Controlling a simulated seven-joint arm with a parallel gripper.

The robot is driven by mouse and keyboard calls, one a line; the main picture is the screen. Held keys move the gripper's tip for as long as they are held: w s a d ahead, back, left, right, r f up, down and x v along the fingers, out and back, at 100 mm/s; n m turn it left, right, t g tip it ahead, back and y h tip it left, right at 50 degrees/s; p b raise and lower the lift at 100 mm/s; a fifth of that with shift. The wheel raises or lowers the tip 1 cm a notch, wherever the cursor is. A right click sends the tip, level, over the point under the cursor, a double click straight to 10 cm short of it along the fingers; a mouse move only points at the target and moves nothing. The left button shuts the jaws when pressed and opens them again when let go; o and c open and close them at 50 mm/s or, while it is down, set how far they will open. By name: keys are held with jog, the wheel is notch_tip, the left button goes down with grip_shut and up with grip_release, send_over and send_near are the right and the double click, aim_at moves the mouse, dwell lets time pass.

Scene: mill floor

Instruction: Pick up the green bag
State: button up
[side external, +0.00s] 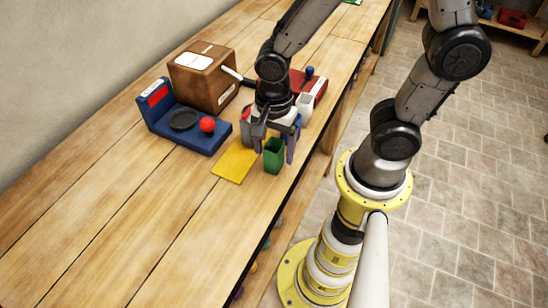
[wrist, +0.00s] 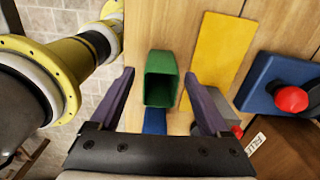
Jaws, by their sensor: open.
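The green bag (side external: 273,163) stands upright on the wooden bench near its front edge, with its open top facing up. In the wrist view the green bag (wrist: 161,68) shows between the two fingers, with a gap on each side. My gripper (side external: 275,153) is above and around the bag's place, pointing down. Its purple-grey fingers are spread apart in the wrist view (wrist: 159,74), and nothing is held. Whether the fingertips are level with the bag's sides is hard to tell.
A yellow mat (side external: 234,163) lies beside the bag. A blue scale (side external: 205,140) with a red knob (side external: 207,125), a brown box (side external: 205,85), a red box (side external: 318,87) and a white container (side external: 304,104) stand nearby. A blue item (wrist: 154,121) is close to the bag. The near-left bench is clear.

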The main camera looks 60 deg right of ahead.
notch_tip(320, 180, down, 2)
grip_shut()
dwell(0.6)
